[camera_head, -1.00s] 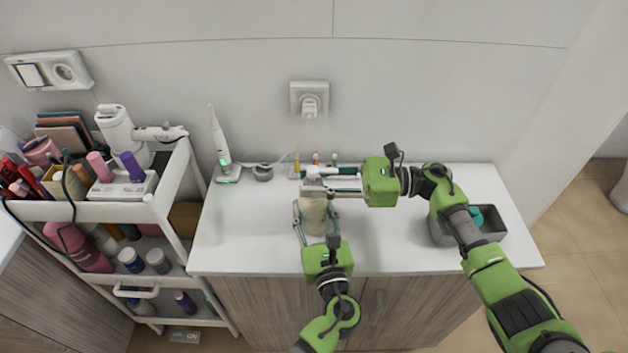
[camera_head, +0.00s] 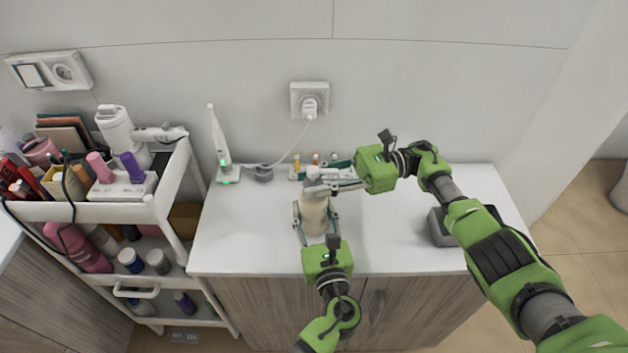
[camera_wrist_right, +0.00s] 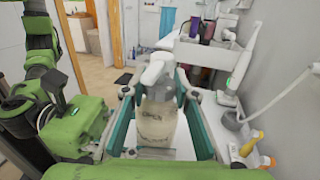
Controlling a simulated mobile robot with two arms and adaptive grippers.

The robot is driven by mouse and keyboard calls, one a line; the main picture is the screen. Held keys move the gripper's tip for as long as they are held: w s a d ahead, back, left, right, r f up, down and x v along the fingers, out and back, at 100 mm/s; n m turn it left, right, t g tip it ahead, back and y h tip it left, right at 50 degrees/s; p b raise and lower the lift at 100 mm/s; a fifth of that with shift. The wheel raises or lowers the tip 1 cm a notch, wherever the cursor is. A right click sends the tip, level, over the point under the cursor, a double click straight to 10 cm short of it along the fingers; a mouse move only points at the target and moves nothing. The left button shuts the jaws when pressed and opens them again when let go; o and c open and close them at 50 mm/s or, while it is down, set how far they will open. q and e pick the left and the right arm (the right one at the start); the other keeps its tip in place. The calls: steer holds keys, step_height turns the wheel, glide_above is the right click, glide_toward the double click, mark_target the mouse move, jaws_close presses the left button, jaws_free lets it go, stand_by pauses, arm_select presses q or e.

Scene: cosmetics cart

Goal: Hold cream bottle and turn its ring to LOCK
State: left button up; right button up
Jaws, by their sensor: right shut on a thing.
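The cream bottle (camera_head: 314,218) stands upright on the white counter, pale and translucent with a white pump top. My left gripper (camera_head: 316,212) comes from the front, with one finger on each side of the body, and looks shut on it. My right gripper (camera_head: 320,182) reaches in from the right at the top and is shut on the ring at the bottle's neck. In the right wrist view the bottle (camera_wrist_right: 157,122) stands between the fingers, with the word OPEN faintly showing near its shoulder. The fingers partly hide the ring.
The white counter (camera_head: 240,245) is mostly clear around the bottle. An electric toothbrush (camera_head: 221,150) stands at the back left, with small vials (camera_head: 297,168) behind the bottle. A grey bin (camera_head: 438,228) on the right is partly covered by my right arm. A full cart (camera_head: 110,212) stands left.

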steer(key=shift+f, duration=0.15)
steer(key=o, duration=1.1)
steer(key=shift+r, duration=0.25)
step_height(320, 180, up, 10)
steer(key=shift+f, duration=0.15)
